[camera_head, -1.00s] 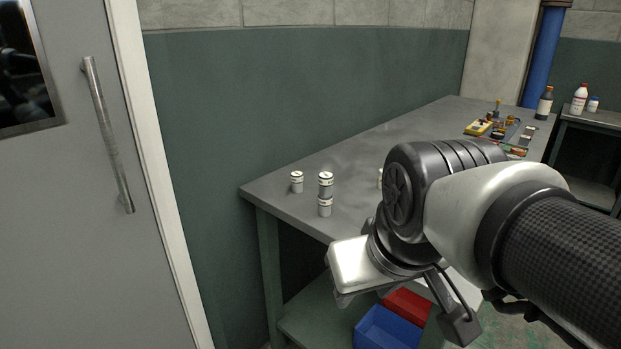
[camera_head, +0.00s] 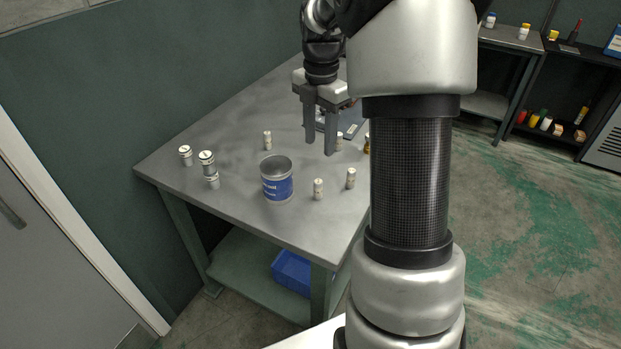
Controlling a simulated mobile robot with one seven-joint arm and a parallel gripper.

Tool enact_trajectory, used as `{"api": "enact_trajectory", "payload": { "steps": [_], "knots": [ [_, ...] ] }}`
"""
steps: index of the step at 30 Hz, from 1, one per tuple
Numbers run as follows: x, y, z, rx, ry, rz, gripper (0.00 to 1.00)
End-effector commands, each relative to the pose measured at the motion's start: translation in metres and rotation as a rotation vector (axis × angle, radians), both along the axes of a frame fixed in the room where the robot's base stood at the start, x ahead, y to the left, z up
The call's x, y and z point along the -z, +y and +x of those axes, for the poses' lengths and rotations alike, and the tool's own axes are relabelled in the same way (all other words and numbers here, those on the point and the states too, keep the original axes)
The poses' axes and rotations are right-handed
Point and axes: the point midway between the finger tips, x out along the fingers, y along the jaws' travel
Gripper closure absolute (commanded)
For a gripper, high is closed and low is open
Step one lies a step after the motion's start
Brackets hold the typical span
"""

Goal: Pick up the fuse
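Several small pale cylinders stand upright on the grey table, and I cannot tell for sure which is the fuse. They include one near the can's right side (camera_head: 318,189), one further right (camera_head: 351,178), one at the back (camera_head: 267,140) and one just right of my gripper's fingers (camera_head: 339,141).
An open metal can with a blue label (camera_head: 277,184) stands mid-table (camera_head: 245,205). Dark items and a small amber one lie behind the gripper, partly hidden by my arm. A blue bin (camera_head: 292,271) sits on the lower shelf. Shelves with bottles stand at the back right; green-patched floor is clear.

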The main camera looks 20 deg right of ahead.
Motion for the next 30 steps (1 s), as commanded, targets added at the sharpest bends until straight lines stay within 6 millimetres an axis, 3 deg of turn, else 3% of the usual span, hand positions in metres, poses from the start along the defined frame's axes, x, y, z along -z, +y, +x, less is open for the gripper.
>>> {"api": "enact_trajectory", "payload": {
  "steps": [3,10,20,30],
  "knots": [
    [0.031,0.001,-0.001,0.002,0.005,0.002,0.60],
    [0.078,0.001,-0.001,0.002,0.003,0.001,0.60],
    [0.106,0.001,0.000,0.003,0.002,0.000,0.60],
    [0.149,0.002,0.001,0.003,0.001,0.000,0.60]
  ]
}}
